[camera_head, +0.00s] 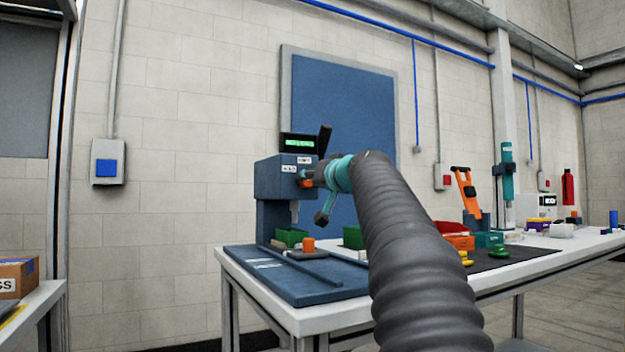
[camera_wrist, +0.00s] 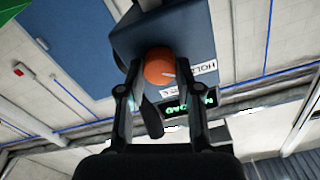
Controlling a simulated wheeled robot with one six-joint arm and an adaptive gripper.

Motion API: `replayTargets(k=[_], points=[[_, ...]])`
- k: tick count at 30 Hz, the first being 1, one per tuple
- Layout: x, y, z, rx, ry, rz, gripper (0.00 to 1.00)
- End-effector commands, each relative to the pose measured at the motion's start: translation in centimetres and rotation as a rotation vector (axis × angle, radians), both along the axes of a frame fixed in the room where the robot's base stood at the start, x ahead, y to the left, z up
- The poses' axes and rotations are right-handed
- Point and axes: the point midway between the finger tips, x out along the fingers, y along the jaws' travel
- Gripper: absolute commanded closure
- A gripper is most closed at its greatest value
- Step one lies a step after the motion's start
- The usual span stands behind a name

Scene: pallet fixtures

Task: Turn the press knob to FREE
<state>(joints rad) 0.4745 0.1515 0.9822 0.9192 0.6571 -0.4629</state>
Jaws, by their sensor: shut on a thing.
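The press (camera_head: 280,180) is a dark blue machine on the left end of the table, with a lit green display (camera_head: 298,142) on top. Its knob (camera_wrist: 159,67) is orange and round, with a light pointer line toward the right in the wrist view. A white label (camera_wrist: 203,68) beside it reads "HOLD"; another label is only partly visible. My gripper (camera_wrist: 158,85) is at the knob, its two fingers shut on the knob's sides. In the head view my arm partly hides the knob, and the display text is too small to read surely.
A dark lever (camera_head: 324,141) rises beside the display. An orange-handled device (camera_head: 466,190) and red bin (camera_head: 456,241) are farther right on the table (camera_head: 340,306).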

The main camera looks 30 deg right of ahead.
Motion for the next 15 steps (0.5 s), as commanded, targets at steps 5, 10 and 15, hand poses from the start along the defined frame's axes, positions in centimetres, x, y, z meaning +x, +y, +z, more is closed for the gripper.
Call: replayTargets(k=[5,10,15], points=[[-0.01,-0.06,0.2,0.122,0.002,-0.002,1.0],[0.0,-0.07,0.21,0.277,0.008,0.0,1.0],[0.03,-0.12,0.17,0.439,0.013,-0.001,1.0]])
